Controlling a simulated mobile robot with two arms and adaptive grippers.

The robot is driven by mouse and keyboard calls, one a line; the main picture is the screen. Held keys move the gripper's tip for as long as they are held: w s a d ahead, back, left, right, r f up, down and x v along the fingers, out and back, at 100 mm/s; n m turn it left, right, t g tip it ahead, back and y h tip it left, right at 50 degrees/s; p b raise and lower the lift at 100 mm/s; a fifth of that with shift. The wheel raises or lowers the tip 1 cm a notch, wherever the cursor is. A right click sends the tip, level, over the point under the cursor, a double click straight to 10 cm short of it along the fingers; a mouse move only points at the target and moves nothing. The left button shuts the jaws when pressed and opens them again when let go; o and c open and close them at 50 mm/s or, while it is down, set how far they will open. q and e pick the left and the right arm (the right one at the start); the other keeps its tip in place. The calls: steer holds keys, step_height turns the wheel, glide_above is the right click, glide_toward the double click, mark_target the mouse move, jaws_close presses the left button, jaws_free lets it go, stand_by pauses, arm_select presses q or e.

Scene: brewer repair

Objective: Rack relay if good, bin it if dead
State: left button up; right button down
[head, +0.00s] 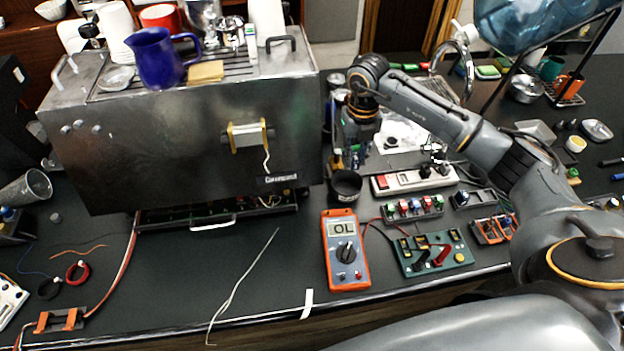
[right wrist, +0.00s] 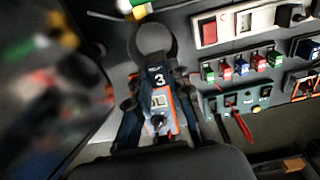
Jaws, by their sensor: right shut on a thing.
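My right gripper (head: 355,150) points down beside the right side of the steel brewer. In the right wrist view, its fingers (right wrist: 158,105) are shut on a dark relay (right wrist: 157,76) marked with a white 3. A black round bin (head: 346,186) stands below and near the gripper; it shows just beyond the relay in the right wrist view (right wrist: 152,40). The relay rack (head: 412,212) holds several coloured relays. The orange multimeter (head: 345,250) reads OL. The green test board (head: 433,253) has a black and a red probe on it. My left gripper is out of view.
The brewer (head: 190,140) fills the left back, with a blue jug (head: 160,58) on top. A power strip (head: 415,180) lies behind the rack. A loose pale wire (head: 243,285) lies on the open counter left of the multimeter.

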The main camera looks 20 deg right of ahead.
steer(key=f+b, duration=0.2)
steer(key=f, duration=0.1)
steer(key=f+b, duration=0.1)
steer(key=f, duration=0.1)
steer(key=shift+s+d+f, duration=0.15)
steer(key=shift+d+f, duration=0.05)
steer(key=shift+d, duration=0.1)
steer(key=shift+f, duration=0.3)
steer(key=c, duration=1.2)
jaws_free()
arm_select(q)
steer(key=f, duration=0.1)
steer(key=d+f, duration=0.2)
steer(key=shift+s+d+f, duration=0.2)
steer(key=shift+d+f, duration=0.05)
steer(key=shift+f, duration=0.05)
arm_select(e)
steer(key=shift+o, duration=0.3)
